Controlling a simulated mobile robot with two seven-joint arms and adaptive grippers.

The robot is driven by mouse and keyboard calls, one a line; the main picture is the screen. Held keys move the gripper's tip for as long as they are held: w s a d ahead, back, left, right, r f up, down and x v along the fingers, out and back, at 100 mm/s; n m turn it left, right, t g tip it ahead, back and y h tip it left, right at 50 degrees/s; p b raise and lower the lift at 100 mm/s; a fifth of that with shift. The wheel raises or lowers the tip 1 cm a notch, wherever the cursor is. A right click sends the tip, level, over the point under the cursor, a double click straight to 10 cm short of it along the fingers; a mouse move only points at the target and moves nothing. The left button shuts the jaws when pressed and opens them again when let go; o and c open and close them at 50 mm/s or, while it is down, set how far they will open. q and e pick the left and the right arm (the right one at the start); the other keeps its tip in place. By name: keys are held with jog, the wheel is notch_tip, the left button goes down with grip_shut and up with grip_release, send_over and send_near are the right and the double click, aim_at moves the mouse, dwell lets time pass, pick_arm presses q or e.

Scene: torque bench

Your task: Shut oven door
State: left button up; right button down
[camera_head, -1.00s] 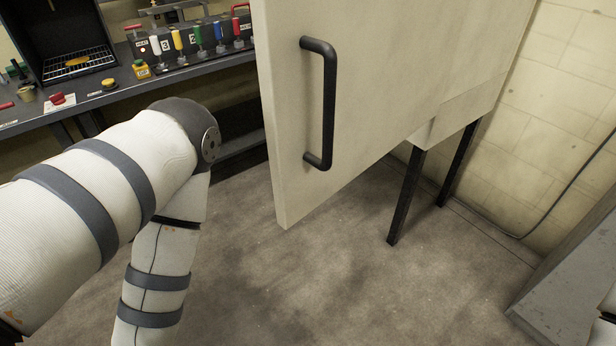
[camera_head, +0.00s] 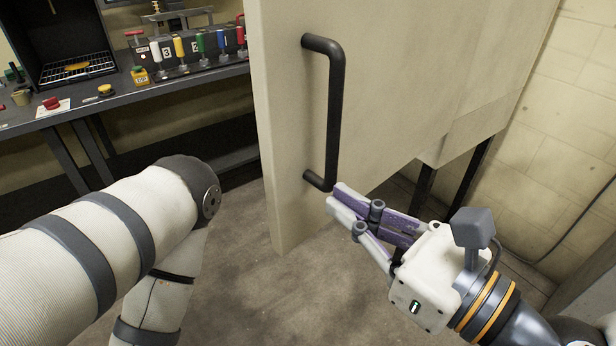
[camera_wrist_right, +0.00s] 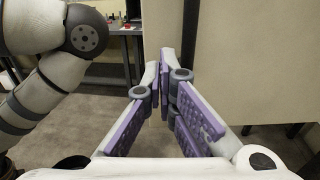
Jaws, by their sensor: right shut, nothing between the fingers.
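The oven door (camera_head: 410,90) is a large cream panel standing open, with a black bar handle (camera_head: 335,115) upright near its left edge. My right gripper (camera_head: 337,198) is shut and empty, its fingertips just below the lower end of the handle in the head view. Whether the fingertips touch the door cannot be told. In the right wrist view the shut fingers (camera_wrist_right: 160,75) point toward the door's edge (camera_wrist_right: 162,30), and the door face (camera_wrist_right: 250,70) fills the right side. My left arm shows at left, but its gripper is out of view.
A dark workbench (camera_head: 120,95) at the back left carries a row of coloured-handled levers (camera_head: 195,48), an open black box with a rack (camera_head: 75,70) and small buttons. Black legs (camera_head: 465,175) stand under the oven. A block wall is at right. Grey floor is clear below.

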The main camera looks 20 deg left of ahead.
aim_at(288, 162)
jog(key=x, duration=0.3)
jog(key=r+p+x, duration=0.1)
jog(key=x, duration=0.2)
jog(key=shift+a+r, duration=0.15)
jog(key=shift+r, duration=0.1)
jog(key=shift+w+a+f, duration=0.1)
jog(key=shift+w+a, duration=0.2)
jog(key=shift+a, duration=0.15)
jog(key=shift+w+a, duration=0.1)
